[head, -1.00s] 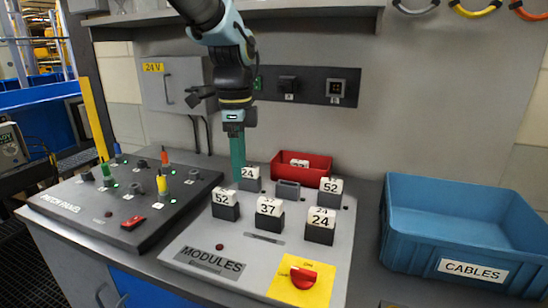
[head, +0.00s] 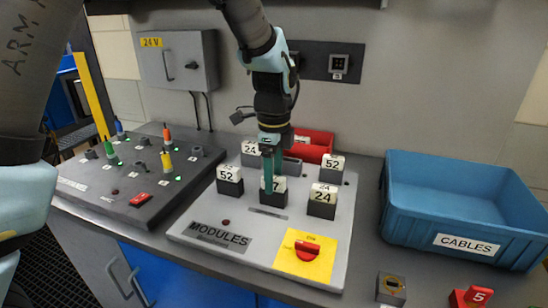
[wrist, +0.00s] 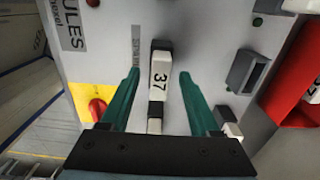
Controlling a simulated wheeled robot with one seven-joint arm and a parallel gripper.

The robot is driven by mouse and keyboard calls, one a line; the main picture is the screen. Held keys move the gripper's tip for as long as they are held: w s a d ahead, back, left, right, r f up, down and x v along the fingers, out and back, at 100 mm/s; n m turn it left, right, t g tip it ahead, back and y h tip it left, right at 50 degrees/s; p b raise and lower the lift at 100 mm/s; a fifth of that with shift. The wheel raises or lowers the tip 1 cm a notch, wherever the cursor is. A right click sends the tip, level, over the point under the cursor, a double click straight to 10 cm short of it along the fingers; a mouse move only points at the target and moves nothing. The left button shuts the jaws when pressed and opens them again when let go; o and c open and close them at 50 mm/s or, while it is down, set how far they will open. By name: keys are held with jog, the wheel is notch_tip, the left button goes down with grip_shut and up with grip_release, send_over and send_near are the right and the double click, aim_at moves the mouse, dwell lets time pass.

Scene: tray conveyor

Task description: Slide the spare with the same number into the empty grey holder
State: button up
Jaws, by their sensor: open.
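My gripper (head: 268,188) is open over the front middle module 37 (head: 279,200) on the grey modules panel. In the wrist view module 37 (wrist: 160,75) lies between the two spread fingers, with a gap on each side. The empty grey holder (head: 292,165) is in the back row, partly behind my gripper; it also shows in the wrist view (wrist: 243,70). Modules 52 (head: 229,175) and 24 (head: 322,197) stand left and right of 37. Another 24 (head: 250,149) and 52 (head: 333,162) flank the empty holder.
A red bin (head: 318,151) behind the panel holds a white-topped piece, its number unclear. A patch panel (head: 110,195) with coloured plugs is left. A yellow plate with a red switch (head: 307,251) is in front. A blue cables crate (head: 460,200) stands right.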

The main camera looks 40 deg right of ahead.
jog(key=shift+f, duration=0.35)
jog(key=shift+c, duration=0.2)
grip_shut()
jog(key=shift+r, duration=0.25)
jog(key=shift+r+p, duration=1.95)
jog(key=shift+r, duration=0.4)
jog(key=shift+r, duration=0.1)
jog(key=shift+r+p, duration=1.6)
jog(key=shift+r, duration=0.35)
